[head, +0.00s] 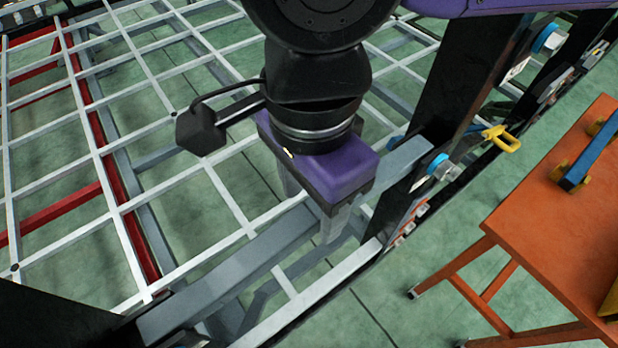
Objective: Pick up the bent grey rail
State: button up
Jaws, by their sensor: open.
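A long grey rail (232,271) runs diagonally from the lower left up toward the black upright at the right. Its middle part is hidden behind my gripper, and I cannot clearly make out a bend. My gripper (311,214), with a purple body, is open and points down over the rail. One finger shows on the far side of the rail and the other on the near side, with the rail passing between or just below them. I cannot tell whether either finger touches it.
A white lattice frame (118,208) with red beams fills the left. Black uprights (452,125) with blue-headed bolts and a yellow hook (500,138) stand close at the right. An orange table (560,222) holding a blue bar (590,155) is at far right. Green floor shows between.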

jog(key=shift+f, duration=1.1)
grip_shut()
jog(key=shift+r, duration=0.1)
dwell(0.5)
